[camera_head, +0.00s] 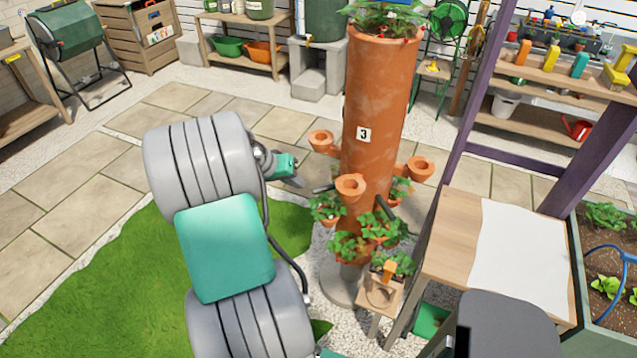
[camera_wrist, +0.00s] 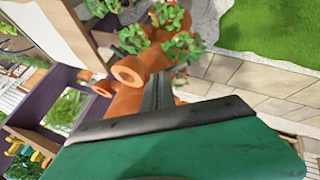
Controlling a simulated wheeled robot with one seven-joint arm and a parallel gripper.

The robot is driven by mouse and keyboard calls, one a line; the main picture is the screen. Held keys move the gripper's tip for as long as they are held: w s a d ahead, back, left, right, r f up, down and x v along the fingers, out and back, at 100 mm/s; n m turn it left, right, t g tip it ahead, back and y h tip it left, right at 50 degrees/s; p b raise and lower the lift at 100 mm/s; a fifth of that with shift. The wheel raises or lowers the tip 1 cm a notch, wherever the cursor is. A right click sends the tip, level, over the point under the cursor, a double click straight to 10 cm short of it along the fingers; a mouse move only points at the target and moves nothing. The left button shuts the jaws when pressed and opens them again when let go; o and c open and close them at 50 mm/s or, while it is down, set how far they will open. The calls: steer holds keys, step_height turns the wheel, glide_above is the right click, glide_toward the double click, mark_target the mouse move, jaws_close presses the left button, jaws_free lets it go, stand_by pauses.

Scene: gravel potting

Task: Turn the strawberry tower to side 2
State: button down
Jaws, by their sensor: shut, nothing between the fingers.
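The strawberry tower (camera_head: 375,95) is a tall, upright terracotta column in the middle of the head view. A white label with the number 3 (camera_head: 363,134) faces the camera. Orange cup-shaped pockets (camera_head: 350,187) stick out around it, with leafy plants in lower ones. Dark bars (camera_head: 385,208) stick out low on the column. My gripper (camera_head: 297,181) is left of the tower, apart from it in the head view. In the wrist view, my gripper (camera_wrist: 158,90) is shut and empty, with the tower (camera_wrist: 128,100) behind the fingers. I cannot tell the exact gap. No side 2 label shows.
A wooden table (camera_head: 455,235) with a white sheet (camera_head: 520,250) stands close on the right. A small wooden stand (camera_head: 381,292) with an orange-topped item is at the tower's front. A planter bed (camera_head: 606,250) is far right. Paving and grass (camera_head: 90,290) lie open at left.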

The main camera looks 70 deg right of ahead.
steer(key=s+d+f+p, duration=0.3)
steer(key=s+d+f, duration=0.3)
steer(key=s+f, duration=0.1)
steer(key=shift+s+d+f+p, duration=0.2)
steer(key=shift+f+p, duration=0.1)
steer(key=shift+f, duration=0.15)
steer(key=shift+s+a, duration=0.1)
steer(key=shift+s, duration=0.05)
